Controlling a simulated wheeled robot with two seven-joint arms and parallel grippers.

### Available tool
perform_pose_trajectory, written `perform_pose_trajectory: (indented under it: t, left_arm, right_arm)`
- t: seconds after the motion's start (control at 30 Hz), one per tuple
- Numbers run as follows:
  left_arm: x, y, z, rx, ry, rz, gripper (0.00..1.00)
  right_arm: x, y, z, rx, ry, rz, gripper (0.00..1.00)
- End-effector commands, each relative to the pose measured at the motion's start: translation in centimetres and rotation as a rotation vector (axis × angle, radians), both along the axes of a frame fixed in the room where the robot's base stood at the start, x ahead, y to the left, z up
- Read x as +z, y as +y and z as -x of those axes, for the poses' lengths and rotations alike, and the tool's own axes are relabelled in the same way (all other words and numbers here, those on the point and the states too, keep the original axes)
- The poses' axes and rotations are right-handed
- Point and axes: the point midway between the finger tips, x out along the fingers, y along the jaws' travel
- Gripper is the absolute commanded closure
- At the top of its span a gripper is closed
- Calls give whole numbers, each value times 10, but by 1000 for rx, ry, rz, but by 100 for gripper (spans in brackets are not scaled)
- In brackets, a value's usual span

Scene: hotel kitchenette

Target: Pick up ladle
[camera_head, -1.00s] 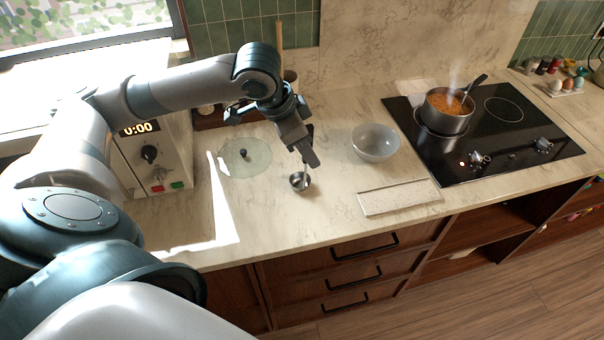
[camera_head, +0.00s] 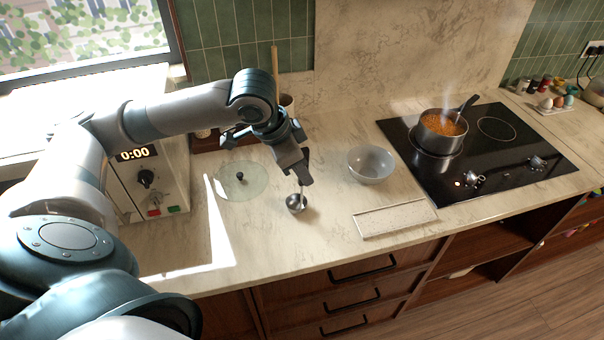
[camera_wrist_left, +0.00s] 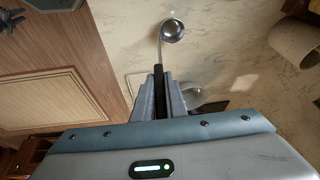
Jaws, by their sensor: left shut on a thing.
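The ladle (camera_head: 297,203) has a metal bowl and a dark handle. My left gripper (camera_head: 306,178) is shut on the handle above the counter, with the ladle's bowl hanging down below the fingers. In the left wrist view the ladle's bowl (camera_wrist_left: 173,31) shows at the top, and the dark handle runs down between the fingers of the gripper (camera_wrist_left: 159,92). I cannot tell in the head view whether the bowl touches the counter. My right gripper is not in view.
A grey bowl (camera_head: 371,166) and a speckled rectangular tray (camera_head: 395,219) lie right of the ladle. A glass lid (camera_head: 242,182) lies to its left. A steaming pot (camera_head: 440,132) stands on the black hob (camera_head: 497,160). A white appliance (camera_head: 150,180) stands at the left.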

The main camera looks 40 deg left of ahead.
Motion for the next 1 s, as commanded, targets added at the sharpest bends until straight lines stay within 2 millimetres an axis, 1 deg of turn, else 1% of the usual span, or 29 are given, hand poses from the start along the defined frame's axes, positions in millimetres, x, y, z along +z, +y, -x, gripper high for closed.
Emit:
perform_pose_trajectory:
  t: [0.03,0.27,0.47,0.67,0.7,0.73,1.0]
  left_arm:
    - [5,0,0,0,0,0,100]
    - [23,0,0,0,-1,-1,100]
    - [43,0,0,1,0,0,100]
    - [59,-26,-4,-3,-1,3,100]
    - [58,-34,-6,-5,-5,5,100]
    - [60,-39,-7,-4,-5,5,100]
    - [87,-83,-13,-4,-4,4,100]
  right_arm:
    - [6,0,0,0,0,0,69]
    - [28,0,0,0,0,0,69]
    - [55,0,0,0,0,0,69]
    - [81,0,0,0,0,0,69]
    - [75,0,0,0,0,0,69]
    - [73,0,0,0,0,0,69]
    - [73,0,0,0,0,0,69]
